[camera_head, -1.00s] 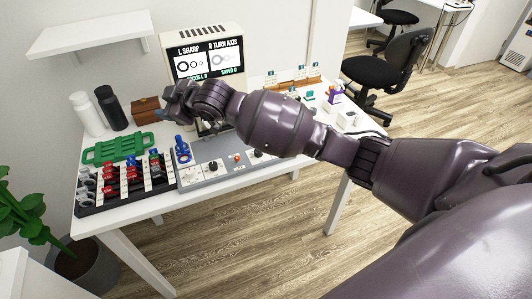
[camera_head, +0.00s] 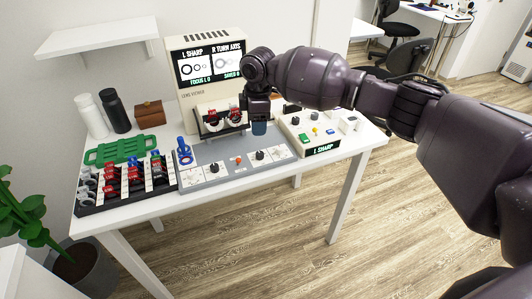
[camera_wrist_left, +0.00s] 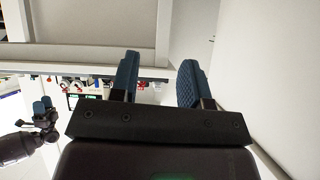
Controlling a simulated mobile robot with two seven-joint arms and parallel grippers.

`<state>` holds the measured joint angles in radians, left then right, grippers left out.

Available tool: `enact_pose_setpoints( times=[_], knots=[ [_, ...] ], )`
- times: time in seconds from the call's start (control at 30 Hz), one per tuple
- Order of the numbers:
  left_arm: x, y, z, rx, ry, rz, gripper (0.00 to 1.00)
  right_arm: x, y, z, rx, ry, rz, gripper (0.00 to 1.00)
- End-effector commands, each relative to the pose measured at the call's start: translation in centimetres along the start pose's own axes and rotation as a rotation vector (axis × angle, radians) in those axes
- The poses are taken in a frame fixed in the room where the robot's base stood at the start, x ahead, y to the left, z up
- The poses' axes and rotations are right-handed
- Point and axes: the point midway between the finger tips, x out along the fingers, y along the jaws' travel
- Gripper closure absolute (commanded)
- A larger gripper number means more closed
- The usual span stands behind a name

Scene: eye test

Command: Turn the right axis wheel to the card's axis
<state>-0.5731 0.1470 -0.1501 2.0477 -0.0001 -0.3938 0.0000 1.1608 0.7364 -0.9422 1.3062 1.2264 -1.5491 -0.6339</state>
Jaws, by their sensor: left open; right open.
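A grey console (camera_head: 222,172) on the white table has a left black knob (camera_head: 214,167), a red button (camera_head: 238,160) and a right black knob (camera_head: 260,155), between white cards with dial drawings; the right card (camera_head: 281,153) is too small to read. I cannot tell for sure which part is the axis wheel. The screen (camera_head: 208,65) reads "L SHARP" and "R TURN AXIS". My right gripper (camera_head: 259,128), blue-tipped and pointing down, is open above and behind the right knob, apart from it. My left gripper (camera_wrist_left: 160,80) is open and empty in the left wrist view.
Two red-rimmed lenses (camera_head: 212,118) stand in a black holder before the viewer. A blue stand (camera_head: 184,152), a lens rack (camera_head: 128,182) and a green tray (camera_head: 122,149) are left. A cream control box (camera_head: 309,135) is right. A wooden box (camera_head: 149,114) stands behind.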

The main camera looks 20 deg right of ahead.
Motion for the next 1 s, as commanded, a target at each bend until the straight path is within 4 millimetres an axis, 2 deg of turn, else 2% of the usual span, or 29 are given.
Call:
enact_pose_setpoints(
  times=[0.13,0.27,0.5,0.7,0.83,1.0],
  knots=[
    [0.0,0.0,0.1,0.0,-0.003,0.0,0.57,0.2,-0.5,0.4,-0.053,-0.029,-0.031,0.47],
    [0.1,0.0,0.3,0.0,-0.007,0.001,0.57,1.2,-0.5,0.5,-0.059,-0.029,-0.031,0.47],
    [0.4,0.1,1.0,0.0,-0.018,0.002,0.57,5.2,-0.6,0.6,-0.057,-0.028,-0.032,0.47],
    [0.7,0.3,0.7,0.002,-0.01,0.005,0.57,8.4,-0.7,0.7,-0.056,-0.027,-0.03,0.47],
    [1.0,0.4,0.6,0.003,-0.006,0.007,0.57,9.8,-0.7,0.7,-0.057,-0.028,-0.029,0.47],
    [1.1,0.4,0.8,0.003,-0.009,0.008,0.57,10.7,-0.7,0.7,-0.056,-0.027,-0.026,0.47]
  ],
)
